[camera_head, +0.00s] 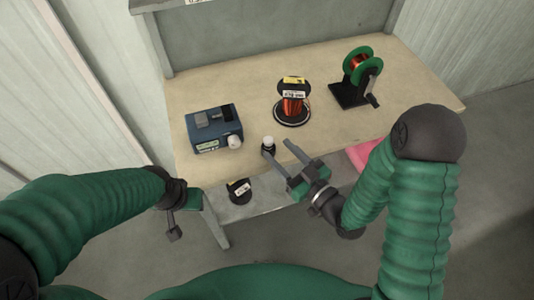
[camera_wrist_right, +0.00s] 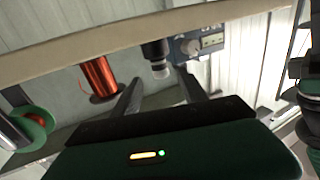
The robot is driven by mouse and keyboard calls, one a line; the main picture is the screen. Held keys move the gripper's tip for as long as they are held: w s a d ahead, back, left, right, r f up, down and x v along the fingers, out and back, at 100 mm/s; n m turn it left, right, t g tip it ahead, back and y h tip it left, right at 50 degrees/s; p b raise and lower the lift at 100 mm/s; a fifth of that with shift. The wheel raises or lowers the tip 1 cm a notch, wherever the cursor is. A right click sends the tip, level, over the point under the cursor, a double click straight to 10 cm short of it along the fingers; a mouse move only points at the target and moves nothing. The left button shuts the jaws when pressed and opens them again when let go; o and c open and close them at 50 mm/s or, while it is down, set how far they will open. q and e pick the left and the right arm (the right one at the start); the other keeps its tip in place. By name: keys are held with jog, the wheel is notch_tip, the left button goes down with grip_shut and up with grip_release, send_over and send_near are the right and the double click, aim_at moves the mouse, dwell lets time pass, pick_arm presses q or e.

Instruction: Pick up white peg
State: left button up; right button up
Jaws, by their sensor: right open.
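A small white peg (camera_head: 268,141) stands upright in a dark holder (camera_head: 267,149) near the front edge of the workbench. In the right wrist view, which is upside down, the white peg (camera_wrist_right: 161,71) shows under its dark holder (camera_wrist_right: 156,50), between the two fingers. My right gripper (camera_head: 278,149) is open and empty, with its fingertips close to the peg at the bench's front edge. I cannot tell whether they touch it. My left gripper (camera_head: 172,232) hangs low left of the bench, away from the peg; its jaw opening is unclear.
A blue box (camera_head: 213,130) with a pale knob (camera_head: 235,141) stands left of the peg. A copper wire spool (camera_head: 292,106) stands behind it. A green reel on a black stand (camera_head: 350,95) is at the right. A lower shelf (camera_head: 262,205) holds a black spool (camera_head: 239,190) and a pink item (camera_head: 362,155).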

aim_at(274, 152)
jog(key=b+x, duration=0.1)
jog(key=x, duration=0.2)
jog(key=shift+w, duration=0.15)
jog(key=x, duration=0.5)
jog(key=shift+a+f, duration=0.2)
jog(key=shift+a, duration=0.05)
jog(key=shift+d, duration=0.1)
grip_shut()
